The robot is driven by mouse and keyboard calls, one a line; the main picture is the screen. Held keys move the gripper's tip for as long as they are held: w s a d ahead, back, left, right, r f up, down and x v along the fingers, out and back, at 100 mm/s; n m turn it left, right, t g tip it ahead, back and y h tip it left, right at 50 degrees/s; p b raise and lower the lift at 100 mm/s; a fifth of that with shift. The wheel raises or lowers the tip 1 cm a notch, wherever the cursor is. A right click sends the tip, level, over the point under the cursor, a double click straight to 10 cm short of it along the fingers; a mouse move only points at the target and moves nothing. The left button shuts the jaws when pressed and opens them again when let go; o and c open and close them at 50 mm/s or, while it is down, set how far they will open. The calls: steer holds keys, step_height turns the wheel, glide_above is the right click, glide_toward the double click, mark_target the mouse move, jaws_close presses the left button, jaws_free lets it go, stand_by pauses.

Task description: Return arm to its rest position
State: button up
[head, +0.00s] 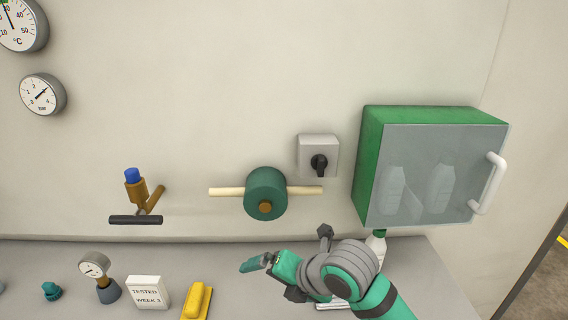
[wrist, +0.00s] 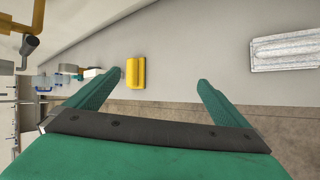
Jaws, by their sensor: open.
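My gripper (head: 257,263) is green and grey, on the end of my arm at the lower middle of the head view. It is above the grey counter and points left. In the wrist view my gripper (wrist: 160,88) has its two green fingers spread wide apart, with nothing between them but counter and the yellow object farther off. The gripper is open and empty. My arm hides part of the counter at the lower right of the head view.
On the counter (head: 235,295) stand a gauge (head: 95,268), a "TESTED WEEK 3" sign (head: 148,292) and a yellow object (head: 197,300). A bottle (head: 377,245) is close behind my arm.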

steer(key=w+a+r+m+t+y, duration=0.2)
steer(key=a+r+m+t+y, duration=0.15)
steer(key=a+m, duration=0.2)
steer(key=w+a+r+m+t+y, duration=0.2)
steer(key=a+m+t, duration=0.3)
steer(key=m, duration=0.2)
steer(key=s+d+f+m+t+h, duration=0.25)
steer(key=s+f+m+h, duration=0.25)
steer(key=s+f+m, duration=0.4)
steer(key=s+d+f+m+t+h, duration=0.1)
steer(key=s+d+f+m+h, duration=0.45)
steer(key=f+m, duration=0.6)
steer(key=s+d+f+g, duration=0.1)
steer(key=s+d+f, duration=0.1)
steer(key=s, duration=1)
steer(key=s+d+f+g+h, duration=0.1)
steer(key=s+d+f, duration=0.2)
steer(key=s, duration=0.9)
steer(key=shift+s, duration=0.25)
steer(key=shift+w+d, duration=0.1)
steer(key=shift+w, duration=0.05)
